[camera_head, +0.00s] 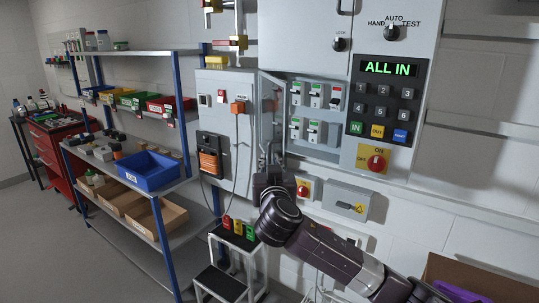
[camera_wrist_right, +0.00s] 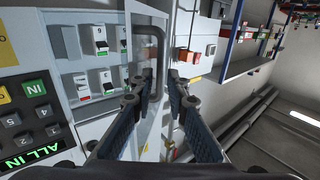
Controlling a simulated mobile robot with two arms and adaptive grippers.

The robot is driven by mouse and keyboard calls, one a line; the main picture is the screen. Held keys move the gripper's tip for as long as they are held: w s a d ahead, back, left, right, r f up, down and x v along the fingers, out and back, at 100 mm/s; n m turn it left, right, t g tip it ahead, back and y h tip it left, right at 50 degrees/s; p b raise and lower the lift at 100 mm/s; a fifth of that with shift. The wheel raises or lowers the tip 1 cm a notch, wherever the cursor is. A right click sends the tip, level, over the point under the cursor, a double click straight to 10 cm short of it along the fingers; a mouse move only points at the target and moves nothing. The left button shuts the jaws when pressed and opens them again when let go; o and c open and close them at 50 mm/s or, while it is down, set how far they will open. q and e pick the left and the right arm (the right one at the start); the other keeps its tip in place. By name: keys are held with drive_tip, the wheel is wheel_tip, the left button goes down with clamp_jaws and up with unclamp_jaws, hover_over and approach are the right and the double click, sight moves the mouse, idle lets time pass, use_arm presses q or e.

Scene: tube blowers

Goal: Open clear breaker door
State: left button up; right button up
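The clear breaker door (camera_wrist_right: 146,70) stands swung out from the breaker compartment, and its pane also shows in the head view (camera_head: 273,105). Several white breakers (camera_head: 315,95) with green or red marks are exposed inside. A grey bar handle (camera_wrist_right: 160,55) is on the door. My right gripper (camera_wrist_right: 164,77) is at the handle, its fingers apart on either side of the bar's lower part. I cannot tell whether the fingertips touch it. In the head view my right gripper (camera_head: 268,165) is at the door's lower end and partly hides it. My left gripper is not in view.
Right of the breakers is a keypad (camera_head: 381,103) with an "ALL IN" display and a red rotary switch (camera_head: 376,162) below. A grey box (camera_head: 224,125) with a cable is to the left. A stool (camera_head: 232,255) stands below, and shelves (camera_head: 140,165) stand farther left.

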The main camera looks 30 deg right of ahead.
sight(269, 158)
drive_tip(key=x, duration=0.3)
drive_tip(key=shift+p, duration=0.3)
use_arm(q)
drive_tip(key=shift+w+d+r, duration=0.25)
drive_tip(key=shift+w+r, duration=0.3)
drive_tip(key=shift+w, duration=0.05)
use_arm(e)
drive_tip(key=shift+w+d, duration=0.15)
drive_tip(key=shift+w, duration=0.05)
clamp_jaws()
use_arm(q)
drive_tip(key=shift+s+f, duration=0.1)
use_arm(e)
drive_tip(key=shift+f, duration=0.1)
